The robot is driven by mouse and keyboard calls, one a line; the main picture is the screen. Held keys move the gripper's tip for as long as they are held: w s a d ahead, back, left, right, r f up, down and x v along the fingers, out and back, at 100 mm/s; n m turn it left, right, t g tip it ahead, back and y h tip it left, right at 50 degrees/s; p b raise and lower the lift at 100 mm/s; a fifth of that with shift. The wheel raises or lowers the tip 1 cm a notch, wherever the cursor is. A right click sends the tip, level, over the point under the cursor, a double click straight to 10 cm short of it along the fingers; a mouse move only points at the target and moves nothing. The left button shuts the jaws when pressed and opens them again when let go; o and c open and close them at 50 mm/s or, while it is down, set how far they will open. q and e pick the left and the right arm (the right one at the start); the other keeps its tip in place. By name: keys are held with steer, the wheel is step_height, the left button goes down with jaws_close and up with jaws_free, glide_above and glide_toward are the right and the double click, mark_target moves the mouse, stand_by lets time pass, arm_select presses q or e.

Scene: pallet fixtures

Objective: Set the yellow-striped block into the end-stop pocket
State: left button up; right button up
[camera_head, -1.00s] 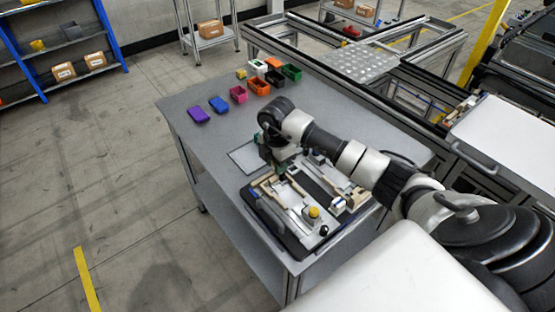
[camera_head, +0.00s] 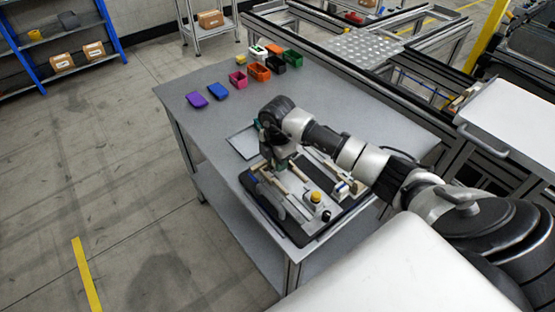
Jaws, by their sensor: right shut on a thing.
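My right gripper (camera_head: 281,167) points down over the left part of the fixture board (camera_head: 262,197) on the grey table. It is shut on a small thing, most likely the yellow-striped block. The held thing is mostly hidden by the gripper, and I cannot make out its stripes. No other yellow-striped block shows clearly. The fixture has pale rails and stops along the board, but I cannot tell which is the end-stop pocket. My left gripper is not in view.
A yellow-topped knob (camera_head: 315,197) and a white part with blue (camera_head: 342,190) stand on the board close to the gripper. A flat grey plate (camera_head: 243,142) lies beside it. Several coloured bins (camera_head: 258,72) sit at the table's back. The table's left middle is clear.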

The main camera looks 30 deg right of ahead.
steer(key=shift+f, duration=0.2)
steer(key=shift+f+b, duration=0.25)
steer(key=shift+b, duration=0.1)
steer(key=o, duration=1)
steer(key=shift+r, duration=0.1)
step_height(320, 180, up, 11)
steer(key=shift+f+b, duration=0.2)
steer(key=shift+b, duration=0.8)
